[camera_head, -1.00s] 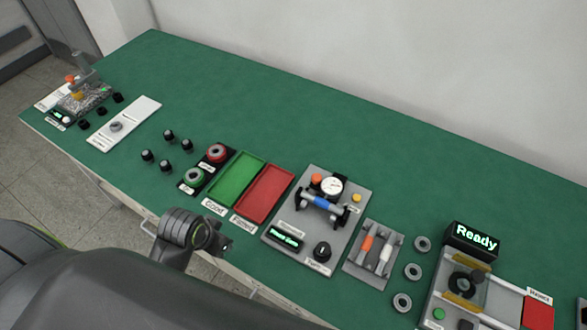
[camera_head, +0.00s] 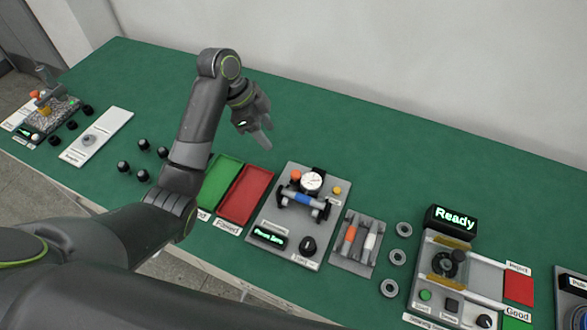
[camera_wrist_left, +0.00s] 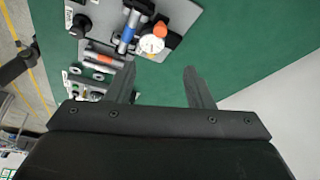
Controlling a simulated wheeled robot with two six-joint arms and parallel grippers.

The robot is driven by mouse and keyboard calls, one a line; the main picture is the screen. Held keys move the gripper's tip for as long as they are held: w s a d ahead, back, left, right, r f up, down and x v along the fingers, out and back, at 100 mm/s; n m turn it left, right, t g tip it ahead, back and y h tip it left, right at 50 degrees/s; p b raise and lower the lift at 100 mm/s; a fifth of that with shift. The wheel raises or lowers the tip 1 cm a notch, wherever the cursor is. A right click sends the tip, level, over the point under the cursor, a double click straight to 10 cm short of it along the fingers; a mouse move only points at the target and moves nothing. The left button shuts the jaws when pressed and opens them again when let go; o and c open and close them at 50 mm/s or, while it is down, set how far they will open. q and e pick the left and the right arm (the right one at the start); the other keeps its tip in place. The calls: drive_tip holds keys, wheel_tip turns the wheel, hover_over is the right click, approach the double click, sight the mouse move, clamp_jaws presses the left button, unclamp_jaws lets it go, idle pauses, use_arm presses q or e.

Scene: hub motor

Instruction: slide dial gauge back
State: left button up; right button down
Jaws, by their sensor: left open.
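The dial gauge (camera_head: 312,181) has a round white face and sits on the grey gauge station (camera_head: 285,222), with an orange knob (camera_head: 295,175) beside it. A shaft with a blue middle (camera_head: 303,198) lies across black supports in front of the gauge. In the left wrist view, the gauge (camera_wrist_left: 151,44) shows beyond the fingers, near the blue part (camera_wrist_left: 127,36). My left gripper (camera_head: 264,139) is open and empty, in the air above and behind the red tray, to the left of the gauge and apart from it. My right gripper is not in view.
A green tray (camera_head: 219,186) and a red tray (camera_head: 246,196) lie left of the station. A rack (camera_head: 341,258) with orange and white shafts, several grey rings (camera_head: 397,257) and a "Ready" display (camera_head: 451,219) stand to the right. The green table (camera_head: 400,150) is clear behind the station.

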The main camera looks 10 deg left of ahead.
sight(296, 173)
use_arm(q)
drive_tip(key=x, duration=1.7)
drive_tip(key=shift+f, duration=0.15)
drive_tip(key=shift+w, duration=0.1)
drive_tip(key=shift+c, duration=0.5)
clamp_jaws()
